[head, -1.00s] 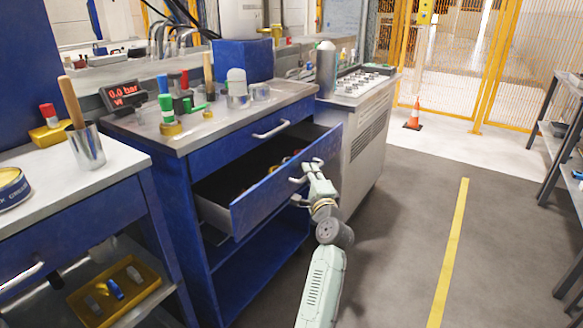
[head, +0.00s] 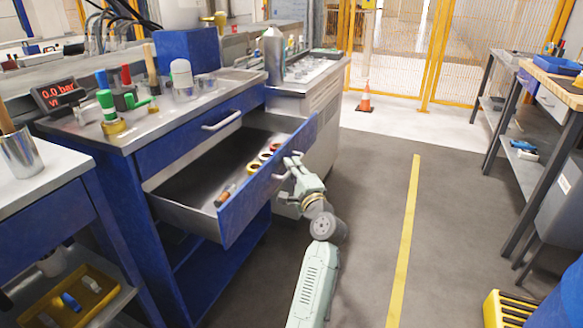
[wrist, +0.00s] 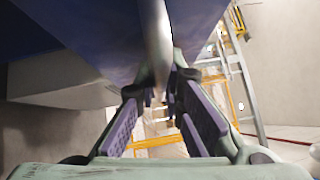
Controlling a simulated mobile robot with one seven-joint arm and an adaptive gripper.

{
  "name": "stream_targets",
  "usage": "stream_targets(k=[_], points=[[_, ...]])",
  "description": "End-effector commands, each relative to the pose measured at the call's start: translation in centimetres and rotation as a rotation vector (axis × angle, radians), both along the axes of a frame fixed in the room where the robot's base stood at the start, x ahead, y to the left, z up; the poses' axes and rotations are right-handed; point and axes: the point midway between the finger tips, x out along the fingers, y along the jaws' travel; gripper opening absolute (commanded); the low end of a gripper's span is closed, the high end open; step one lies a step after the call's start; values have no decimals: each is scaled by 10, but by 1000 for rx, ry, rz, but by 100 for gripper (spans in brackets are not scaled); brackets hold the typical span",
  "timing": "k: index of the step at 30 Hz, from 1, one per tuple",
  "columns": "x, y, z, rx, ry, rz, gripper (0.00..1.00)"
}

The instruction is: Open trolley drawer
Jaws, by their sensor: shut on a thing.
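The blue trolley (head: 130,158) stands at the left with its lower drawer (head: 262,205) pulled well out. The drawer's grey inside shows, with several small items such as round rolls (head: 264,156) and an orange-tipped tool (head: 226,194). My gripper (head: 291,168) is at the drawer's front, shut on its handle. In the wrist view the metal handle bar (wrist: 155,40) runs between the fingers of my gripper (wrist: 160,88), below the blue drawer front (wrist: 90,35). The upper drawer with its own handle (head: 222,121) is shut.
Tools and jars stand on the trolley top (head: 190,105). A grey cabinet (head: 322,110) stands behind the drawer. Open floor with a yellow line (head: 404,240) lies to the right, then a workbench (head: 540,85). A yellow crate (head: 505,308) is at bottom right.

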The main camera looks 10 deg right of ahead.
Motion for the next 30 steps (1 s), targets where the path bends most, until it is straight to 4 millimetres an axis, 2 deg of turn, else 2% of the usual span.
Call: stream_targets(k=[1,9,19,23,30], points=[[0,1,-1,2,3,3,11],[0,1,-1,1,1,1,29],[-2,0,-1,0,0,0,29],[-16,-3,-3,0,0,-2,29],[-56,-9,-9,0,2,-2,29]])
